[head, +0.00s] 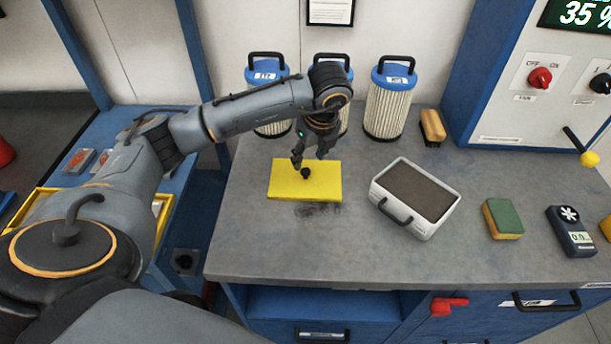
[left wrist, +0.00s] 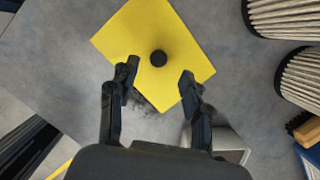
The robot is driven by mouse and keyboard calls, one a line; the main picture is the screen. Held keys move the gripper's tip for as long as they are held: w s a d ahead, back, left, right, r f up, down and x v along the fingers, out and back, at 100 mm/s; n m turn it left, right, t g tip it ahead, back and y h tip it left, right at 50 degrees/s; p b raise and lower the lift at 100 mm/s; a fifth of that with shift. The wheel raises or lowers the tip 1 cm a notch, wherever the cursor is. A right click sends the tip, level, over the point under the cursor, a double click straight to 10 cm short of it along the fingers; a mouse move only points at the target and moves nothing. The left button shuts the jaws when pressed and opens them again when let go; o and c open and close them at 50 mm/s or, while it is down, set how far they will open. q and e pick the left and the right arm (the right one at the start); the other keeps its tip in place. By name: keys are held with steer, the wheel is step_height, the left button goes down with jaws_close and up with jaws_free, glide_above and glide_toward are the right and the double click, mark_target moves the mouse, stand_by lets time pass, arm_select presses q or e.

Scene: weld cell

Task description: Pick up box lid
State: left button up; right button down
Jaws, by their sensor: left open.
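The box lid is a flat yellow plate (head: 285,184) with a black round knob (head: 306,173) in its middle. It lies on the grey bench top. In the left wrist view the yellow lid (left wrist: 190,40) is at the top, with its knob (left wrist: 158,58) near the line between my fingertips. My left gripper (head: 309,160) is open and empty, just above the lid by the knob. Its two fingers (left wrist: 158,76) are spread in the left wrist view. I cannot tell the exact height above the knob. My right gripper is not in view.
Several pleated filters with blue caps (head: 388,105) stand behind the lid. A grey-white box with a dark top (head: 415,195) and handle lies to the right. A brush (head: 432,126), a sponge (head: 503,218) and a meter (head: 571,232) are farther right. Dark smudges (head: 318,210) mark the bench in front.

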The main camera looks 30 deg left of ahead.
mark_target(306, 170)
arm_select(q)
steer(key=p+x, duration=0.2)
steer(key=x, duration=0.2)
steer(key=shift+s+f, duration=0.1)
steer(key=shift+a+f, duration=0.1)
steer(key=shift+f, duration=0.35)
steer(key=shift+c, duration=0.2)
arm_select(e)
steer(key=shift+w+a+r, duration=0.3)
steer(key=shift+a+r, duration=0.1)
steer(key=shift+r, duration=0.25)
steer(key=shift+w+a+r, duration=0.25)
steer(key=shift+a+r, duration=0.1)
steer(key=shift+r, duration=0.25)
arm_select(q)
jaws_close()
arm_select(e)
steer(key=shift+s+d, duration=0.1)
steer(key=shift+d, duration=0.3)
